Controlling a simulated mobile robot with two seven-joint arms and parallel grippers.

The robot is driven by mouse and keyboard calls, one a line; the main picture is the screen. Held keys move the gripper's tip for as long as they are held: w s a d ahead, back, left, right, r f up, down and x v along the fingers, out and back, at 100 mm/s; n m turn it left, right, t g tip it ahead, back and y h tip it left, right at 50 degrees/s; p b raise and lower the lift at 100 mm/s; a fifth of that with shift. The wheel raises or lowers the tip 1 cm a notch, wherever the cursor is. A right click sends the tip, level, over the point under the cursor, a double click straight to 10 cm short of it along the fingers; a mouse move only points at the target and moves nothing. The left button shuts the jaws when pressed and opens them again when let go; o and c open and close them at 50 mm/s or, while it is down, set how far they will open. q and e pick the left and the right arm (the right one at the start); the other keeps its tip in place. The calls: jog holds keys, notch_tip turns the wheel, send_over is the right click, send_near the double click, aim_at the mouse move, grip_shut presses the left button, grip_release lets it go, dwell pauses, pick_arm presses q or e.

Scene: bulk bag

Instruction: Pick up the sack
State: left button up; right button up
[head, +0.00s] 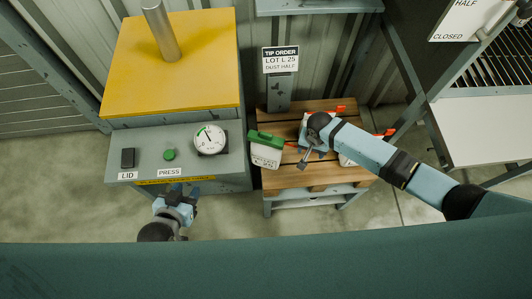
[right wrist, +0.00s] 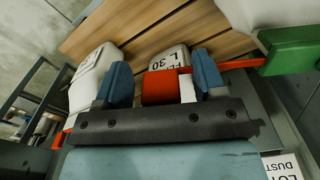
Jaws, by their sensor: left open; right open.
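Several white sacks with coloured closures are on the wooden bench. One sack (head: 265,155) with a green closure stands at the bench's left; it also shows at the upper right of the right wrist view (right wrist: 262,14). A sack labelled L 30 (right wrist: 170,58) with a red closure (right wrist: 163,87) lies ahead of my right gripper (right wrist: 162,78), the closure showing between the open fingers. Contact cannot be told. Another white sack (right wrist: 93,76) is left of the fingers. In the head view my right gripper (head: 304,159) is over the bench, hiding part of the sacks. My left gripper (head: 178,191) is open and empty before the machine panel.
A yellow-topped machine (head: 165,75) with a gauge, a green PRESS button and a LID switch stands left of the wooden bench (head: 285,180). A sign (head: 281,60) reads TIP ORDER, LOT L 25, DUST HALF. A rack with a white shelf (head: 480,130) is at the right.

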grip_shut()
jog(key=shift+r, duration=0.1)
jog(key=shift+r, duration=0.1)
dwell(0.4)
